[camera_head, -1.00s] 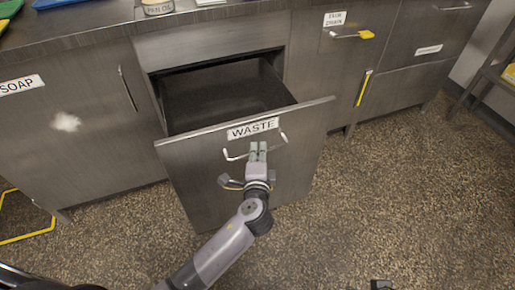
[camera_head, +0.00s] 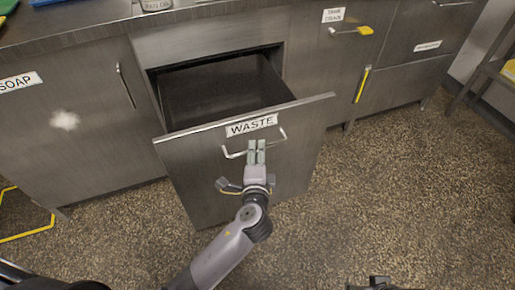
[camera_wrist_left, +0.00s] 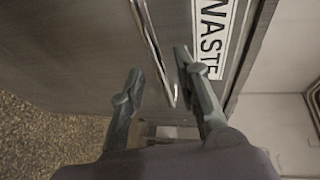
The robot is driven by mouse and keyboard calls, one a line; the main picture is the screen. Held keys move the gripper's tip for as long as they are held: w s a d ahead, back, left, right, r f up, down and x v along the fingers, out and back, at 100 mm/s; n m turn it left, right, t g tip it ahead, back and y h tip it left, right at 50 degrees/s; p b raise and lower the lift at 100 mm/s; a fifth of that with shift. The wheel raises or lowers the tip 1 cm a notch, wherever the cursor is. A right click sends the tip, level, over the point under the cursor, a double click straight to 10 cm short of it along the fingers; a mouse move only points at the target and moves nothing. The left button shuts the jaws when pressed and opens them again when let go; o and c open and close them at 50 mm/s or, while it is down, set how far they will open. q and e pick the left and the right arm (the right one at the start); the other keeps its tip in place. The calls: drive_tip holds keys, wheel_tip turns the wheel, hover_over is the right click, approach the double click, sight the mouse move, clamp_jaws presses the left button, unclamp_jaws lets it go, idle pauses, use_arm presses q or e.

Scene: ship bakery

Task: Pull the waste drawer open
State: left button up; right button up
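The waste drawer (camera_head: 205,157) is pulled well out of the counter, with its hollow inside showing from above. Its front carries a WASTE label (camera_head: 251,125) and a bar handle (camera_head: 234,154). My left gripper (camera_head: 256,145) is at the middle of this handle. In the left wrist view the two fingers (camera_wrist_left: 158,64) stand apart, one on each side of the handle bar (camera_wrist_left: 152,40). A gap shows between bar and fingers, so the gripper looks open. A dark part at the bottom edge, probably my right gripper (camera_head: 379,283), is mostly cut off.
The SOAP cabinet (camera_head: 75,120) is left of the drawer, and another cabinet with a yellow-tipped handle (camera_head: 362,30) is right. A metal rack (camera_head: 490,75) stands at the far right. The speckled floor (camera_head: 410,195) is clear in front.

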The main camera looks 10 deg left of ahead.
use_arm(q)
drive_tip(key=v, duration=0.9)
drive_tip(key=shift+s, duration=0.3)
